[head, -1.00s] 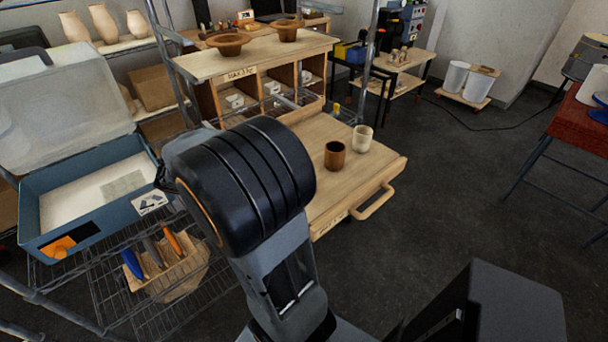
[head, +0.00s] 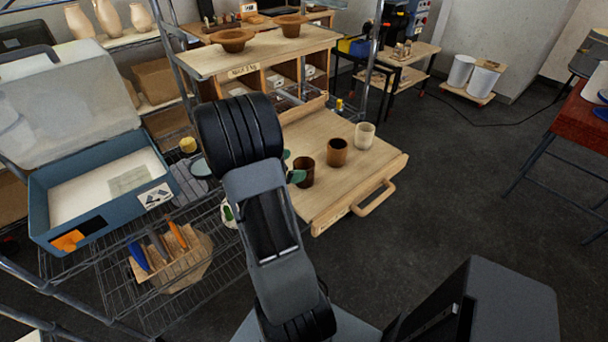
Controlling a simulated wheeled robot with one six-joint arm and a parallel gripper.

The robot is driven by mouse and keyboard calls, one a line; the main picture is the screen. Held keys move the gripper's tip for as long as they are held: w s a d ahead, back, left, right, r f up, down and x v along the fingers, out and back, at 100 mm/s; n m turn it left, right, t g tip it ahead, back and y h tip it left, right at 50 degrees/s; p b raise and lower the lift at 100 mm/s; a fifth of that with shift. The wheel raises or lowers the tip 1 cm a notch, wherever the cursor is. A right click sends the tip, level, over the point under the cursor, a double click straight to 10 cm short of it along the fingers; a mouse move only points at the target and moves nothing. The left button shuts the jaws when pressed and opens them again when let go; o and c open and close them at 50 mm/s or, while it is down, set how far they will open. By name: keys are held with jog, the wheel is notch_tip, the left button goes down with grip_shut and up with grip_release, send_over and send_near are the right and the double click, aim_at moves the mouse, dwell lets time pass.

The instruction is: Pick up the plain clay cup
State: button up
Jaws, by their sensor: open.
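Three cups stand upright in a row on the pale wooden pull-out board (head: 345,181). A dark brown cup (head: 306,172) is nearest my arm, a mid-brown, clay-coloured cup (head: 337,153) is in the middle, and a cream cup (head: 364,136) is farthest right. None shows a clear label, so I cannot tell for certain which is the plain clay one. My gripper (head: 291,166) is mostly hidden behind my arm. Its green finger tips show at the left side of the dark brown cup, open. I cannot tell whether they touch that cup.
A wooden shelf unit (head: 262,56) with two brown bowls on top stands behind the board. A blue open-lidded bin (head: 50,215) and a wire rack with a tool block (head: 172,262) are at left. The board's front handle (head: 373,198) sticks out.

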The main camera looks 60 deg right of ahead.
aim_at(312, 163)
jog(key=shift+p+x, duration=0.55)
jog(key=shift+x, duration=2.1)
jog(key=shift+w, duration=0.25)
jog(key=c, duration=1.1)
jog(key=shift+r, duration=0.1)
